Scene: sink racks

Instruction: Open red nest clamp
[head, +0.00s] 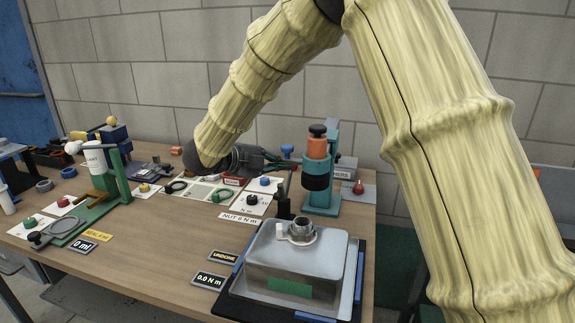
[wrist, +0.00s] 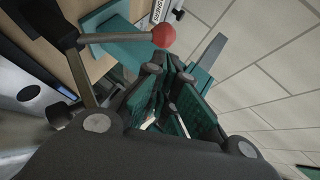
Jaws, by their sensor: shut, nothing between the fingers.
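In the wrist view a red ball knob (wrist: 165,36) sits on the end of a metal lever that runs left to a dark clamp body (wrist: 62,25). In the head view a black upright clamp post (head: 284,208) stands behind the metal housing (head: 295,262), with a thin lever rising from it toward my gripper. I cannot tell for certain that these are the same clamp. My gripper (head: 280,161) points right above the bench, left of the teal press. In the wrist view my gripper (wrist: 180,76) is shut and empty, with the red knob just beyond and left of its fingertips, apparently apart.
A teal press (head: 321,205) with an orange and black top stands right of my gripper. A green stand (head: 120,175) is at the left. Labelled pads lie below my arm. The front middle of the bench is clear.

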